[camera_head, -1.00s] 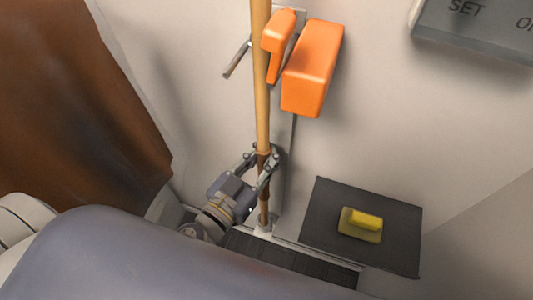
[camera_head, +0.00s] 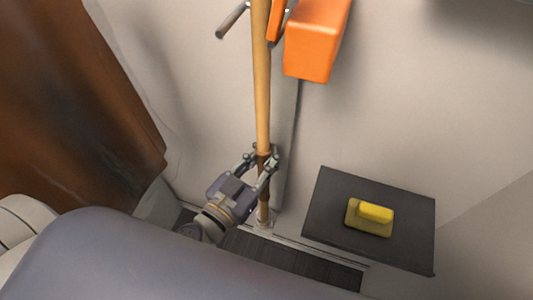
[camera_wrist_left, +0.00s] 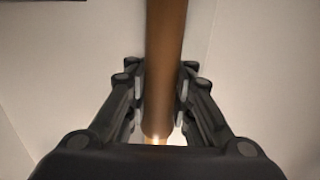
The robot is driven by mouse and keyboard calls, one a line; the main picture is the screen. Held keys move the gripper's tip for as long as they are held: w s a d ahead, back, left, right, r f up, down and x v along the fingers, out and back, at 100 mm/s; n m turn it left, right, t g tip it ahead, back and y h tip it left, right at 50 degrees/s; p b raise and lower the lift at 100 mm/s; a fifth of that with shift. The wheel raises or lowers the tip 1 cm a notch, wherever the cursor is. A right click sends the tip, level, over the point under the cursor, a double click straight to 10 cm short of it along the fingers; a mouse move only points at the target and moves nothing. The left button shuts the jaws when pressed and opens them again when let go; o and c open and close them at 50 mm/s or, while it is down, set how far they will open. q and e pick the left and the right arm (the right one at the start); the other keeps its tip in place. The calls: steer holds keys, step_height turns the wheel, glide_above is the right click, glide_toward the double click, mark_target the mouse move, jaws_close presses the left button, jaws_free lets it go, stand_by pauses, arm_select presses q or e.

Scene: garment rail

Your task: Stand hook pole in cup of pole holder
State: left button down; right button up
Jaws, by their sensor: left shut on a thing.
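The hook pole (camera_head: 262,95) is a long tan wooden pole with a darker brown lower part, standing near upright against the wall side. Its top and hook are out of the head view. My left gripper (camera_head: 263,162) is shut on the pole at its dark lower part. In the left wrist view the brown pole (camera_wrist_left: 166,60) runs between the two fingers (camera_wrist_left: 160,95). The pole's lower end meets a small pale cup of the pole holder (camera_head: 265,225) at the floor. I cannot tell how deep the end sits in it. My right gripper is not in view.
An orange block (camera_head: 316,45) and a grey lever (camera_head: 233,20) are on the wall beside the pole. A dark plate (camera_head: 405,190) with a yellow block (camera_head: 370,217) lies to the right. A brown garment (camera_head: 75,95) hangs at the left. A dark grated strip (camera_head: 290,258) is below.

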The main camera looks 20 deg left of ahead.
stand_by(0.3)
arm_select(q)
steer(key=c, duration=1.3)
jaws_free()
steer(key=shift+s, duration=0.15)
steer(key=shift+v, duration=5.9)
steer(key=shift+f, duration=0.1)
